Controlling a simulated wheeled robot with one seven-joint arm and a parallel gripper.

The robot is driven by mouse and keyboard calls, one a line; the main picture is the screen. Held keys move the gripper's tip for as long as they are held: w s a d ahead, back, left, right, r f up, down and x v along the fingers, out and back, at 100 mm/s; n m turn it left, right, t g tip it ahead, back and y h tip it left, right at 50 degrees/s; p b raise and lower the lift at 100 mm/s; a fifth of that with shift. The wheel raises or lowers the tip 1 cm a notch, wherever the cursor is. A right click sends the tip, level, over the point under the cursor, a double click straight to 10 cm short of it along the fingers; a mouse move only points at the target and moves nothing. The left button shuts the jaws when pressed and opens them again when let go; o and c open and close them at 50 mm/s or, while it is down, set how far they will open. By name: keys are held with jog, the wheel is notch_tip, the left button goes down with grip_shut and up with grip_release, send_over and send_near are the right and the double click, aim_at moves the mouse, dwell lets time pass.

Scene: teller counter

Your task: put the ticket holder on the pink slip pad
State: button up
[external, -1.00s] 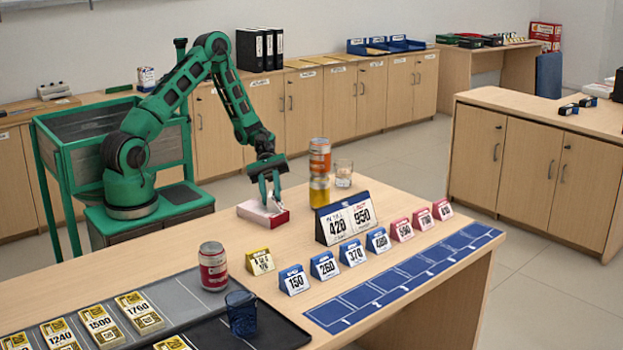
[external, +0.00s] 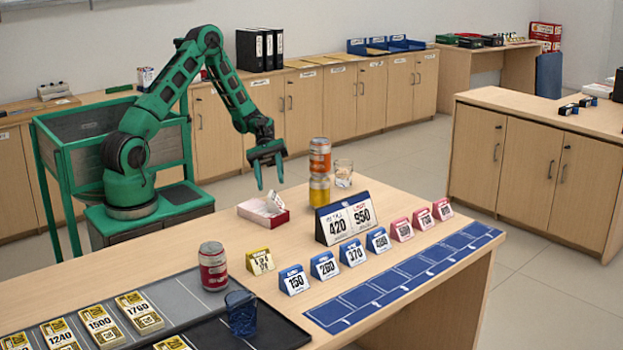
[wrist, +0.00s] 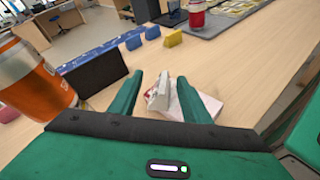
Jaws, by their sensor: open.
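The pink slip pad (external: 286,217) lies near the table's far left edge; it also shows in the wrist view (wrist: 208,103). A small whitish wedge-shaped piece, which looks like the ticket holder (external: 270,204), stands on the pad. In the wrist view the ticket holder (wrist: 160,93) is at the pad's left side; its exact contact with the pad is hard to tell. My gripper (external: 270,186) is open and empty above it. In the wrist view the ticket holder shows between and beyond the spread fingers of my gripper (wrist: 160,79).
Stacked cans (external: 319,172), a glass (external: 343,173) and a large blue number display (external: 346,217) stand right of the pad. A row of small number stands, a blue mat (external: 405,280), a red can (external: 213,267) and a dark tray (external: 275,333) are nearer. Bare table surrounds the pad's front.

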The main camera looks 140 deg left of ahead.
jog(key=shift+s+a+r, duration=0.1)
jog(key=shift+s+r, duration=0.1)
jog(key=shift+r, duration=1.8)
